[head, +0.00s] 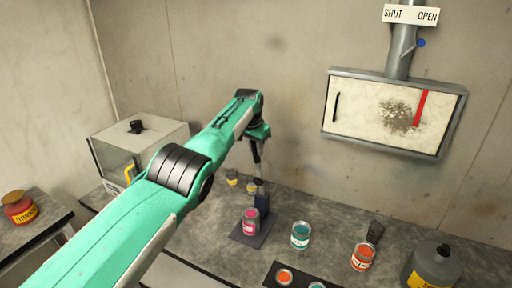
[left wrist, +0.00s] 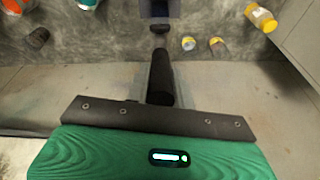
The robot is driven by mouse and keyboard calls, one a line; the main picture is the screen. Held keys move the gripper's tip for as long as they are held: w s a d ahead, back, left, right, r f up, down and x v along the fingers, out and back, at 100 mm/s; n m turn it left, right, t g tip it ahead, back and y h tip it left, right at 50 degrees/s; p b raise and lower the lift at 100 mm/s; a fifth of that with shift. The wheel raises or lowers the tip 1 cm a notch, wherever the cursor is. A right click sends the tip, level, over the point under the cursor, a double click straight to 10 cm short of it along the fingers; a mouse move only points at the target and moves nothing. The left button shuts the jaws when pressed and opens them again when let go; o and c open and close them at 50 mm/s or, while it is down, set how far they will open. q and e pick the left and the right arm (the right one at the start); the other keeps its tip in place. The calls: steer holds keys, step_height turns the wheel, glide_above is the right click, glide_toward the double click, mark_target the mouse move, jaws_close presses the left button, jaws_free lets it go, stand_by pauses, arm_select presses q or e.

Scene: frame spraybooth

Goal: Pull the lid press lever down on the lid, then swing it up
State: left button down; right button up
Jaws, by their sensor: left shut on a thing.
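The lid press is a dark blue post (head: 262,193) on a flat base plate (head: 239,233). A pink-labelled can (head: 251,220) stands upright on that plate in front of the post; whether its pink top is a lid or paint I cannot tell. My left gripper (head: 257,150) is above the post, pointing down. In the left wrist view it is shut on the black grip of the press lever (left wrist: 160,78), with the post (left wrist: 160,10) beyond. In the head view the lever is mostly hidden at the fingers. My right gripper is out of view.
A teal can (head: 300,236), an orange can (head: 363,257) and a large grey container (head: 433,264) stand right of the press. Small yellow-labelled jars (head: 232,177) are behind it. A clear-sided box (head: 118,160) is left. A wall panel (head: 393,112) hangs at upper right.

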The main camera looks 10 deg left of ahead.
arm_select(q)
steer(key=shift+f, duration=0.2)
steer(key=c, duration=1.2)
jaws_free()
steer(key=shift+r, duration=0.25)
steer(key=shift+v, duration=1.2)
steer(key=b+v, duration=0.5)
steer(key=v, duration=0.6)
steer(key=shift+s+f, duration=0.1)
steer(key=shift+s, duration=0.05)
